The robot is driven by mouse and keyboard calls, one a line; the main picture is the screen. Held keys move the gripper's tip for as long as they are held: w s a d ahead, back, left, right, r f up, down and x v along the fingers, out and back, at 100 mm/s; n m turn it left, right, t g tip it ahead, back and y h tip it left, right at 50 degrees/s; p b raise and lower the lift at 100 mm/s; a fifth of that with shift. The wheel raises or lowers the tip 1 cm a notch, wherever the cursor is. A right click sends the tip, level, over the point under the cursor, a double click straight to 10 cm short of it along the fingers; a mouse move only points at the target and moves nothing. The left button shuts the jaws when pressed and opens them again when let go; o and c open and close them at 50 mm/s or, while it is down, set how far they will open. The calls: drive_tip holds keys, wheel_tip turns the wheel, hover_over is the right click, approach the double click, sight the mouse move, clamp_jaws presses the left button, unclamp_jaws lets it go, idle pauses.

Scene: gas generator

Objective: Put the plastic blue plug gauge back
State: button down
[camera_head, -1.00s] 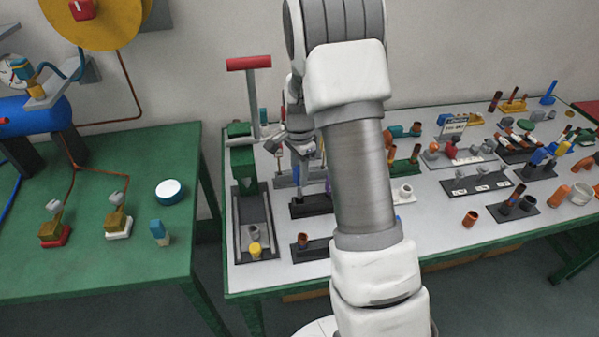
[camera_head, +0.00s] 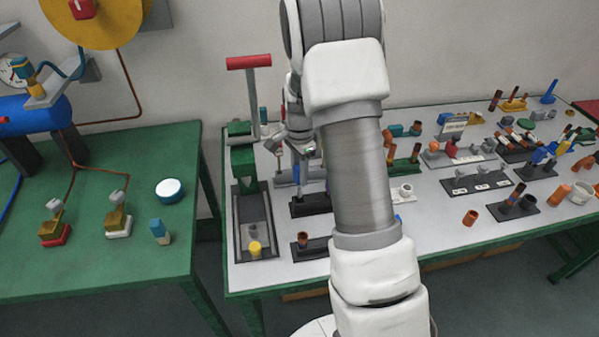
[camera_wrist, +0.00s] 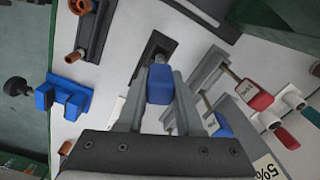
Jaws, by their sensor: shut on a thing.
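The blue plug gauge (camera_wrist: 160,84) is in the wrist view, its blue handle between the fingertips of my gripper (camera_wrist: 157,92). My gripper is shut on it. A grey end of the gauge shows beyond the handle, close to a dark holder (camera_wrist: 153,45); I cannot tell whether it is in the holder. In the head view my gripper (camera_head: 304,152) is over the left part of the white table, partly hidden by my arm.
A grey stand beside the gripper holds a red-handled piece (camera_wrist: 254,95) and another blue piece (camera_wrist: 222,125). A blue bracket (camera_wrist: 65,98) lies on the other side. The green press with a red handle (camera_head: 249,62) stands left of my gripper. Several fixtures crowd the table's right.

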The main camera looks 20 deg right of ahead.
sight(300, 190)
drive_tip(key=shift+f, duration=0.2)
drive_tip(key=shift+f+b, duration=1.85)
drive_tip(key=shift+f, duration=0.65)
drive_tip(key=shift+c, duration=2.4)
unclamp_jaws()
